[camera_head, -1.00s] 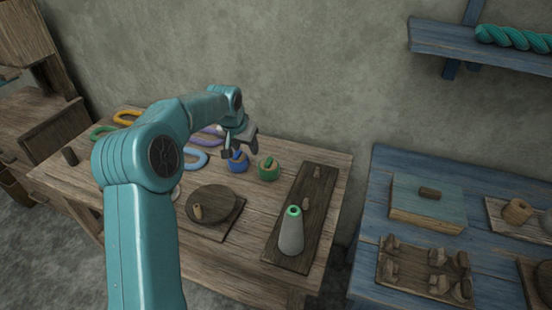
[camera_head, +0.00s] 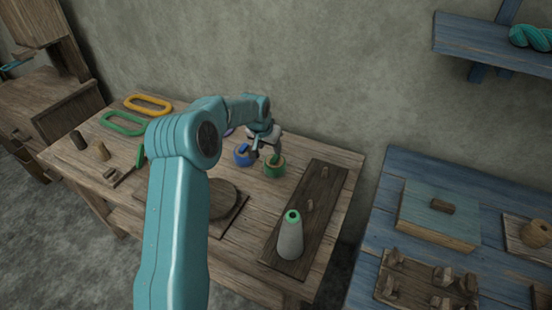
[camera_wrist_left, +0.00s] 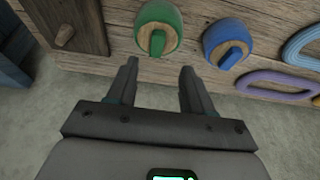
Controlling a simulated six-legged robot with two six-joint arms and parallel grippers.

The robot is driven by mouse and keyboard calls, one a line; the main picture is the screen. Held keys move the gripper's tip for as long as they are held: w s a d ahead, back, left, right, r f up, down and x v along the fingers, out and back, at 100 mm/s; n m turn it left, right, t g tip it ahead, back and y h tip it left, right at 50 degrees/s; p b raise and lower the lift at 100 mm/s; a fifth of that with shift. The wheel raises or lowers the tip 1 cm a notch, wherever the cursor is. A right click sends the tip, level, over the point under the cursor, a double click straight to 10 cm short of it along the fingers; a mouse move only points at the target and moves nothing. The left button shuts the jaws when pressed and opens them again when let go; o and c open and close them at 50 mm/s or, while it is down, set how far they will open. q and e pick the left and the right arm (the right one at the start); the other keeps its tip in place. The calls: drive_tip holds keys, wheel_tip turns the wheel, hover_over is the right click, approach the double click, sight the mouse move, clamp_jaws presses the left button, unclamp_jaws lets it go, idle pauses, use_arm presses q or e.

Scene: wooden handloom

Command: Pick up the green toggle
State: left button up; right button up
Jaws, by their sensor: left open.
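The green toggle (camera_head: 275,167) is a round green piece with a wooden top and a green raised grip. It sits on the wooden table, right of a similar blue toggle (camera_head: 242,156). In the left wrist view the green toggle (camera_wrist_left: 158,28) lies just beyond the fingertips, roughly between their lines, with the blue toggle (camera_wrist_left: 228,42) to its right. My left gripper (camera_head: 265,150) is over the toggles, and its fingers partly cover the green one in the head view. In the wrist view my left gripper (camera_wrist_left: 160,68) is open and empty. My right gripper is not in view.
A grey cone with a green top (camera_head: 291,238) stands on a dark board (camera_head: 318,205) to the right. Yellow (camera_head: 149,103) and green (camera_head: 122,122) rings lie at the back left. A blue table (camera_head: 388,212) stands further right, beyond a gap.

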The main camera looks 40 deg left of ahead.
sight(275, 158)
use_arm(q)
drive_tip(key=shift+w+f, duration=0.2)
drive_tip(key=shift+f, duration=0.45)
drive_tip(key=shift+p+x, duration=0.5)
drive_tip(key=shift+x, duration=2.35)
drive_tip(key=shift+w+d, duration=0.1)
drive_tip(key=shift+d, duration=0.15)
clamp_jaws()
